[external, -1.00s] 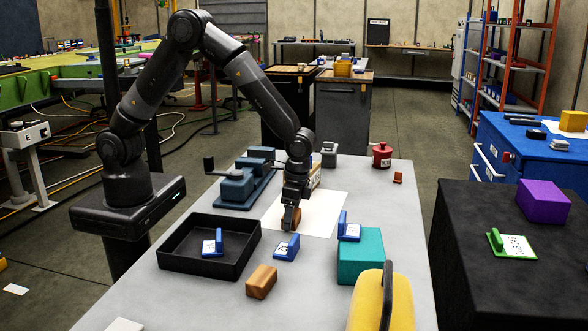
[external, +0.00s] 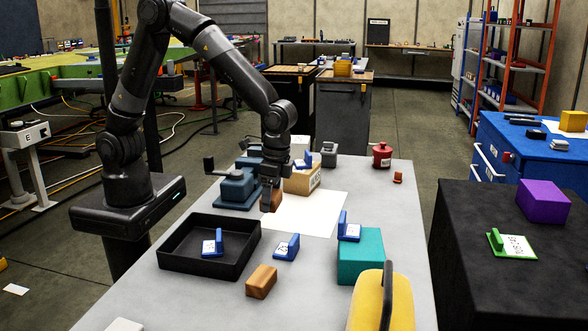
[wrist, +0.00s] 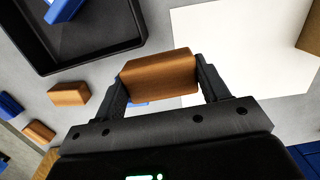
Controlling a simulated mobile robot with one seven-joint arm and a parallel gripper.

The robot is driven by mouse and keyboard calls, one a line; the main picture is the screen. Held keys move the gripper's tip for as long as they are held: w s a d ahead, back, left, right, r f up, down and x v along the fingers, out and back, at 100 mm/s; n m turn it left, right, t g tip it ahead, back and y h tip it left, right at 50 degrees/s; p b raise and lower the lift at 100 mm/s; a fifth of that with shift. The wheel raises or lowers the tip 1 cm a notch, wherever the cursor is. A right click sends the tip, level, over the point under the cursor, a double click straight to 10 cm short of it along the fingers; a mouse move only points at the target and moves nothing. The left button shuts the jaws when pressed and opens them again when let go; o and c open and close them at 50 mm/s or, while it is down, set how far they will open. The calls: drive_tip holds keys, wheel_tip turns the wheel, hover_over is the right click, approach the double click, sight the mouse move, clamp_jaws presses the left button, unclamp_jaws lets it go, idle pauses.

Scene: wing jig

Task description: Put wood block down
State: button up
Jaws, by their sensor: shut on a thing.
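My gripper (external: 271,188) is shut on a brown wood block (external: 267,200), near the back left edge of a white sheet (external: 311,216). In the wrist view the wood block (wrist: 160,75) lies crosswise between both fingers of my gripper (wrist: 162,88). It appears to be held above the table, beside the sheet (wrist: 240,50); the exact gap underneath cannot be told. Another brown block (external: 261,281) lies on the table front of the black tray.
The black tray (external: 176,262) holds a blue labelled piece (external: 212,243). Another blue piece (external: 286,247) stands beside it. A blue vise-like fixture (external: 238,187) and a tan box (external: 303,180) are close to my gripper. A teal block (external: 360,258) stands right. The sheet is mostly clear.

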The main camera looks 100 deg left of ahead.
drive_tip(key=s+d+r, duration=0.2)
drive_tip(key=d, duration=0.1)
drive_tip(key=shift+s+d+r, duration=0.1)
drive_tip(key=shift+d+r, duration=0.2)
drive_tip(key=w+a+r+n, duration=0.2)
drive_tip(key=a+n, duration=0.2)
drive_tip(key=a, duration=0.6)
drive_tip(key=w+a+r+n+h, duration=0.15)
drive_tip(key=a+n, duration=0.25)
drive_tip(key=a, duration=0.6)
drive_tip(key=w+a+r+n+y, duration=0.1)
drive_tip(key=w+a+r+n, duration=0.2)
drive_tip(key=a, duration=0.6)
drive_tip(key=s+a+r+n+t, duration=0.1)
drive_tip(key=s+a+r+n, duration=0.2)
drive_tip(key=a, duration=0.5)
drive_tip(key=s+a+r+n, duration=0.1)
drive_tip(key=s+a+n, duration=0.25)
drive_tip(key=a, duration=0.35)
hover_over(298, 139)
drive_tip(key=shift+n+h, duration=0.35)
drive_tip(key=shift+h, duration=0.1)
wheel_tip(298, 139, down, 7)
drive_tip(key=shift+w+f, duration=0.1)
drive_tip(key=shift+w, duration=0.05)
drive_tip(key=shift+a+f, duration=0.1)
drive_tip(key=shift+a, duration=0.1)
drive_tip(key=shift+f, duration=1.95)
drive_tip(key=shift+f, duration=0.15)
